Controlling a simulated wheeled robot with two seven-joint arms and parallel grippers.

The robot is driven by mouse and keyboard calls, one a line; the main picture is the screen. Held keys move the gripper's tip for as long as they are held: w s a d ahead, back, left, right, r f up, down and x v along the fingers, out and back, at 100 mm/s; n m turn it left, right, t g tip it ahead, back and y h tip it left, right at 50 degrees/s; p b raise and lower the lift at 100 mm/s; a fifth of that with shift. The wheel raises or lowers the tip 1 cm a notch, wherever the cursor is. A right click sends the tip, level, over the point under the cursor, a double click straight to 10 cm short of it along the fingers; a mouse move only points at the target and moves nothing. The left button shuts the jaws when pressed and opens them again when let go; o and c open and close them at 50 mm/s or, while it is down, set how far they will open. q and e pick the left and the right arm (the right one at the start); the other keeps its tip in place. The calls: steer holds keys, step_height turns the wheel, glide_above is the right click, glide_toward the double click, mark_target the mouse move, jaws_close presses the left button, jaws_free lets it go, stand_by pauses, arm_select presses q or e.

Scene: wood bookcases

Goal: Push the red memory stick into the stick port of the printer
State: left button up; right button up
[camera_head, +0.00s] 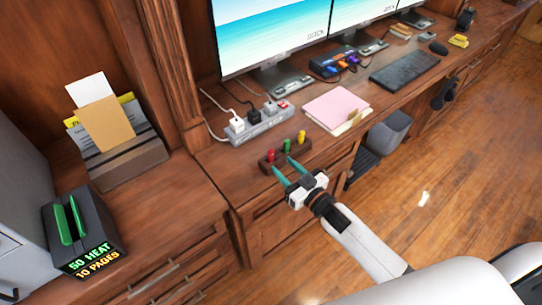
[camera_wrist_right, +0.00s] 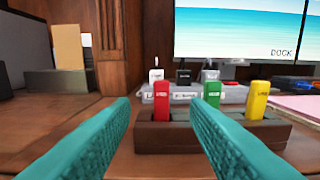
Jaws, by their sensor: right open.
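The red memory stick (camera_head: 270,156) stands upright in a dark wood holder (camera_head: 266,168) near the desk's front edge, left of a green stick (camera_head: 286,146) and a yellow stick (camera_head: 301,138). My right gripper (camera_head: 282,166) is open and empty in front of the holder. In the right wrist view its teal fingers (camera_wrist_right: 160,108) point at the red stick (camera_wrist_right: 161,100), which appears between their tips; contact cannot be told. A grey cabinet-like body (camera_head: 20,170) at the far left may be the printer, but no stick port can be made out. My left gripper is out of view.
A power strip (camera_head: 260,122) with plugs and a pink folder (camera_head: 337,107) lie behind the holder. A black device with green slabs (camera_head: 90,240) and a paper sorter (camera_head: 125,165) stand left. A wood upright (camera_head: 168,60) rises between the sections.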

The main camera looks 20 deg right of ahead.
mark_target(272, 155)
steer(key=x, duration=0.7)
steer(key=shift+w+f+p, duration=0.1)
steer(key=shift+f+p, duration=0.05)
steer(key=shift+p, duration=0.25)
steer(key=shift+d, duration=0.1)
jaws_close()
